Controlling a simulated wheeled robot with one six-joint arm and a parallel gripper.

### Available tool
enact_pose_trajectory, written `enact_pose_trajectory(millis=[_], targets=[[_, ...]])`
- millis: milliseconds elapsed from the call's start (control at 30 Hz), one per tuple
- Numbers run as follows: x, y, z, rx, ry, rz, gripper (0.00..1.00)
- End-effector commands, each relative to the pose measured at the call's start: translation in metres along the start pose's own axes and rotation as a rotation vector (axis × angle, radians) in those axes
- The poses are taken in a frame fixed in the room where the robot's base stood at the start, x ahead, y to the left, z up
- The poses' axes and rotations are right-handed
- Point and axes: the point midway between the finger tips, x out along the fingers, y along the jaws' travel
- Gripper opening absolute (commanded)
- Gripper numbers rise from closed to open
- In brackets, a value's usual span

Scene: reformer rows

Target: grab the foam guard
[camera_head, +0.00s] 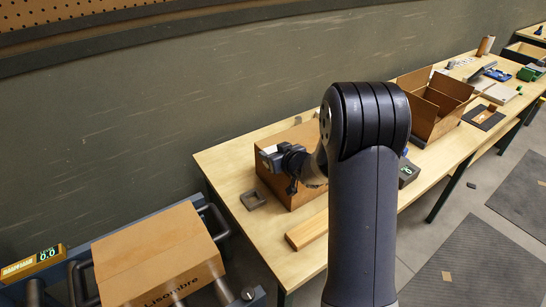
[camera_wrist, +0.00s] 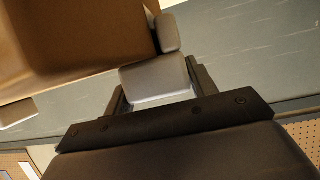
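The foam guard appears to be the pale grey angled piece (camera_wrist: 155,80) between my fingers in the wrist view. It spans the gap from one finger to the other. In the head view it shows as a small pale patch (camera_head: 268,150) at my gripper. The box also shows large and brown in the wrist view (camera_wrist: 70,35). Whether the guard touches the box is unclear. My arm hides part of the box.
A dark grey square piece (camera_head: 253,200) lies on the table (camera_head: 225,165) left of the box. A wooden block (camera_head: 307,231) lies in front. An open carton (camera_head: 436,100) stands to the right. Another box (camera_head: 160,255) sits on a scale-like stand at lower left.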

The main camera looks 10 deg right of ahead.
Motion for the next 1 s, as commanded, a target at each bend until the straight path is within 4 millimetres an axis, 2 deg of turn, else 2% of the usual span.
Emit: enact_pose_trajectory(millis=[33,300,567,667,1000], targets=[[0.0,0.0,0.0,0.0,0.0,0.0,0.49],[0.0,0.0,0.0,0.0,0.0,0.0,0.29],[-0.002,0.0,-0.005,-0.001,0.002,0.0,0.29],[-0.007,0.0,-0.018,-0.002,0.004,-0.001,0.29],[-0.033,0.0,-0.08,-0.002,0.003,0.001,0.29]])
